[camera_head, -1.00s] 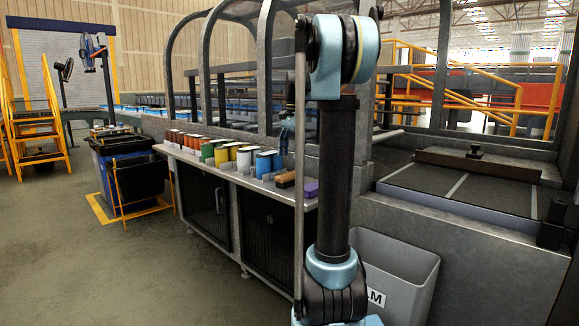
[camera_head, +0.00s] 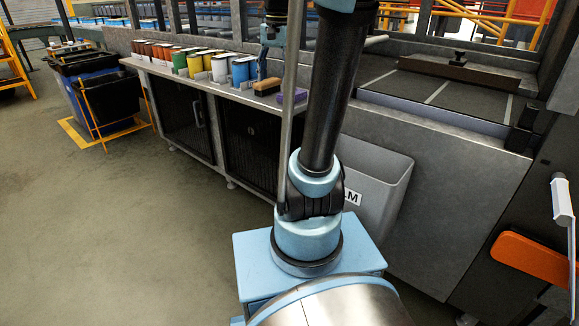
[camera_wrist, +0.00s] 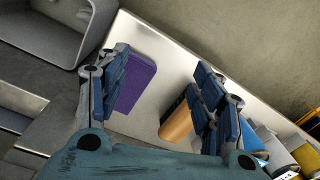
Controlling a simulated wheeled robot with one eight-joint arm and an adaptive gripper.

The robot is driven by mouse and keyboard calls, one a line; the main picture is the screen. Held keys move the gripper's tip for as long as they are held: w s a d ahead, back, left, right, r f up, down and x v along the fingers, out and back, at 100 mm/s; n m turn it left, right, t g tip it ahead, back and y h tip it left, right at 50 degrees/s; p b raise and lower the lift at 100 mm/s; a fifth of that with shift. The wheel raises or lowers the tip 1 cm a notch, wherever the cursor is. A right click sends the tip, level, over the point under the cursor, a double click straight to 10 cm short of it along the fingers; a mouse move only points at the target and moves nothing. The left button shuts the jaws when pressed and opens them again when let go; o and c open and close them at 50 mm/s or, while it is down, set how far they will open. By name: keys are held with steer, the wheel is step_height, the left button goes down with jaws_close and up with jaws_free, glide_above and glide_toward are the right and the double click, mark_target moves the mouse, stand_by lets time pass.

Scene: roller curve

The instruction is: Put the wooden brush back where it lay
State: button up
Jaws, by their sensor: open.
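The wooden brush (camera_head: 267,86) lies on the grey counter beyond the paint cans. Its tan wooden body also shows in the wrist view (camera_wrist: 177,124), near the right finger, which hides part of it. A purple block (camera_head: 292,96) lies beside it with a gap between; in the wrist view the purple block (camera_wrist: 138,82) is partly behind the left finger. My gripper (camera_wrist: 163,82) is open and empty above the counter, its two blue-padded fingers spread wide. In the head view my gripper (camera_head: 269,42) is small and partly hidden by my arm.
Several coloured cans (camera_head: 207,66) stand in a row on the counter (camera_head: 240,97), left of the brush. A grey bin (camera_head: 375,180) stands below at the right. A dark roller bed with a brown bar (camera_head: 450,72) is at the back right.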

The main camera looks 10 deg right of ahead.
steer(key=s+f+n+t, duration=0.2)
steer(key=s+f+n, duration=0.5)
steer(key=s+f, duration=1.5)
steer(key=shift+f+h, duration=0.2)
steer(key=shift+h, duration=0.2)
steer(key=shift+a, duration=0.1)
